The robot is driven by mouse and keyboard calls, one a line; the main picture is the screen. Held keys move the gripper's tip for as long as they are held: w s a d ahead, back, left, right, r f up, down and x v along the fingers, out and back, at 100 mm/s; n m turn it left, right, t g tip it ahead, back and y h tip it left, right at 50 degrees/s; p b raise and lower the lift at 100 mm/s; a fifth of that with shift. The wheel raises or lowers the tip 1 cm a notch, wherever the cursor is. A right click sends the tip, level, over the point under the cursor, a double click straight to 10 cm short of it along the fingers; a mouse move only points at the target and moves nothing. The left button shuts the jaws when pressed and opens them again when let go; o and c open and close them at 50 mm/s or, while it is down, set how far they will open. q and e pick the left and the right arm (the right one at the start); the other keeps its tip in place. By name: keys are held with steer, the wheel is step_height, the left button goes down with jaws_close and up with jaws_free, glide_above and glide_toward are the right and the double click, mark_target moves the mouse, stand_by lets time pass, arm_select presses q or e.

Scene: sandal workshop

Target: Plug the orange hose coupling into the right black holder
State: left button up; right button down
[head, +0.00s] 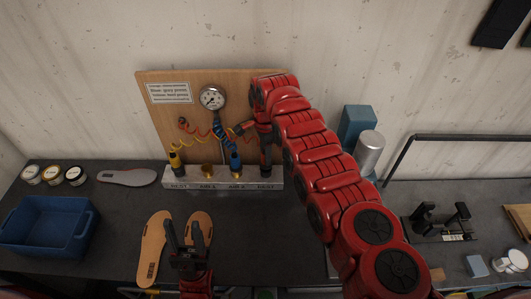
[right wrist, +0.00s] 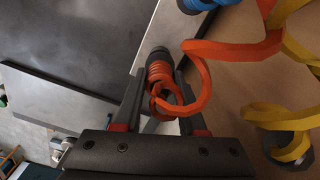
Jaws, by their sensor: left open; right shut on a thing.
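The orange hose coupling (right wrist: 159,72) is between the fingers of my right gripper (right wrist: 158,95), its dark end pointing away from the wrist. In the head view my right gripper (head: 264,142) is above the right end of the grey rail (head: 222,184), at the right "REST" label. The dark right holder (head: 266,166) shows just below the gripper. Whether the coupling is in it or above it, I cannot tell. A yellow coupling (head: 175,158) stands at the left "REST" and a blue one (head: 235,160) at "AIR B". My left gripper (head: 187,250) is open and empty over the sandal soles.
A wooden board with a pressure gauge (head: 212,97) and coiled hoses stands behind the rail. Tan soles (head: 152,245), a blue bin (head: 46,226) and several small tins lie left. A blue box (head: 356,124) and silver cylinder (head: 369,152) stand right of my right arm.

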steer(key=shift+f+b, duration=0.6)
steer(key=shift+f, duration=0.2)
steer(key=shift+c, duration=2)
jaws_free()
steer(key=shift+r, duration=0.1)
steer(key=shift+r+p, duration=1.05)
steer(key=shift+r, duration=0.2)
steer(key=shift+r+p, duration=0.5)
steer(key=shift+r, duration=3.25)
